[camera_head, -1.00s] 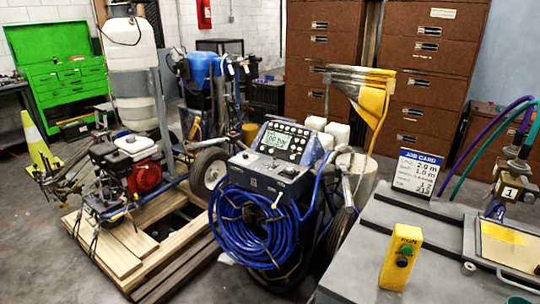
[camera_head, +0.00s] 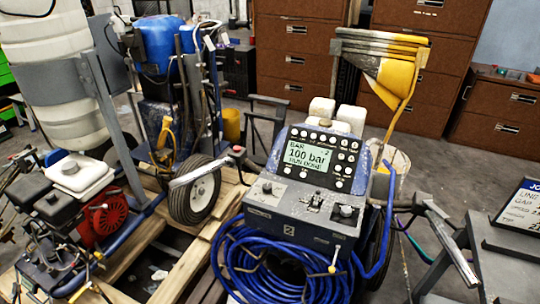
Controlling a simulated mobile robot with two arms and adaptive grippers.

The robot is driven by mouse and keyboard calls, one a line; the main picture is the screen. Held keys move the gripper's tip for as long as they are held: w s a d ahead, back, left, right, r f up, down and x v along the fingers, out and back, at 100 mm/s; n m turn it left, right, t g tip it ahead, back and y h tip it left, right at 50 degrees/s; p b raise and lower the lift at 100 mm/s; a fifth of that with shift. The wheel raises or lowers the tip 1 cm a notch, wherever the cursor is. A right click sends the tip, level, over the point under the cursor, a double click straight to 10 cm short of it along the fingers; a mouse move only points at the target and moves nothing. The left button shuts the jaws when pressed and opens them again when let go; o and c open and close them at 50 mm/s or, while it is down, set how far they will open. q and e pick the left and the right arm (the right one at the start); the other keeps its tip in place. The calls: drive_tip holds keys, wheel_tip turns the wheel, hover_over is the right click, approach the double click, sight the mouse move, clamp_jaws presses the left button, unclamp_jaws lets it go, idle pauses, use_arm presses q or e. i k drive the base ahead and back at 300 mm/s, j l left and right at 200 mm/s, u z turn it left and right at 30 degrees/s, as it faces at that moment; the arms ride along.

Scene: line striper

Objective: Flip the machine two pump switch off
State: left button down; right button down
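Machine two (camera_head: 290,231), a grey unit marked with a 2, stands in the middle of the head view. Its tilted display panel (camera_head: 318,157) reads "100 bar" with a line below that looks like "RUN DONE", among several round buttons. On the scuffed top below the panel are a small knob or switch at the left (camera_head: 267,187) and a dark knob at the right (camera_head: 346,211). A small pale lever (camera_head: 333,262) sticks out at the lower right front. I cannot tell which of these is the pump switch, or its position. Neither of my grippers is in view.
A coiled blue hose (camera_head: 265,265) hangs on the machine's front. An engine unit with a red part (camera_head: 108,215) and a wheel (camera_head: 192,196) stand left on wooden planks. A grey bench (camera_head: 500,262) with a job card (camera_head: 522,210) is at right. Brown cabinets (camera_head: 298,50) stand behind.

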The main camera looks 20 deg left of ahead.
sight(318, 191)
drive_tip(key=i+j, duration=0.15)
drive_tip(key=j, duration=0.2)
drive_tip(key=i+j, duration=0.15)
drive_tip(key=j, duration=0.25)
drive_tip(key=i+j, duration=0.15)
drive_tip(key=j, duration=0.2)
